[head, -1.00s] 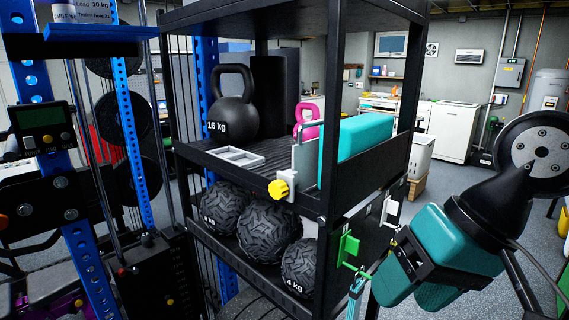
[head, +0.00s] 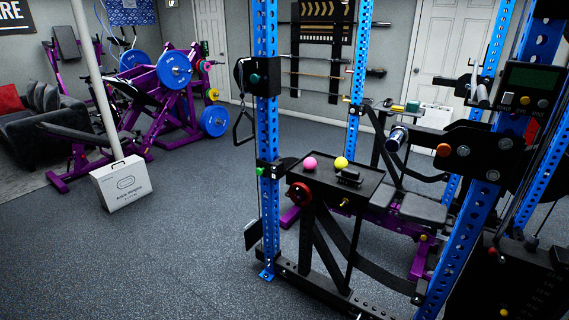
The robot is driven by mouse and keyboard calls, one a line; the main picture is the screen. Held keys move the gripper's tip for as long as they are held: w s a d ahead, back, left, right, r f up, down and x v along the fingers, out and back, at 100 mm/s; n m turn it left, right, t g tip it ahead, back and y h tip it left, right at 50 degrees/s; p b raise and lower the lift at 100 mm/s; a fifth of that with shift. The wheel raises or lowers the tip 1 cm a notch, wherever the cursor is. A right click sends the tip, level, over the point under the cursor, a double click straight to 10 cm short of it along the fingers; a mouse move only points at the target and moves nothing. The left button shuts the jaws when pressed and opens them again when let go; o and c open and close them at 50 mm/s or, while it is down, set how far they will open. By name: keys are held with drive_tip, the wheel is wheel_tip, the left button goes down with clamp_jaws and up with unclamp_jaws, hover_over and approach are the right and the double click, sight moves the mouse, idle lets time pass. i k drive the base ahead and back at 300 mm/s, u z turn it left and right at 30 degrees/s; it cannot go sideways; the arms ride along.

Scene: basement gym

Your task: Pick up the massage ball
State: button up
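Two small balls sit on a black tray (head: 372,190) mounted by the blue rack, in the middle of the head view. One ball is pink (head: 310,163), on the left near the tray's far edge. The other ball is yellow (head: 341,163), just to its right and apart from it. I cannot tell which one is the massage ball; surface detail is too small to see. A small black object (head: 350,177) lies in front of the yellow ball. My gripper is not in view.
A white box (head: 124,183) stands against a pole. A purple leg press machine (head: 170,95) and dark sofa (head: 45,125) are at left. The floor at front left is clear.

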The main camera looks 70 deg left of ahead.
sight(309, 164)
drive_tip(key=u, duration=0.35)
drive_tip(key=i, duration=0.4)
drive_tip(key=u, duration=1.9)
drive_tip(key=i, duration=0.15)
drive_tip(key=u, duration=0.45)
drive_tip(key=i, duration=2.1)
drive_tip(key=z, duration=0.3)
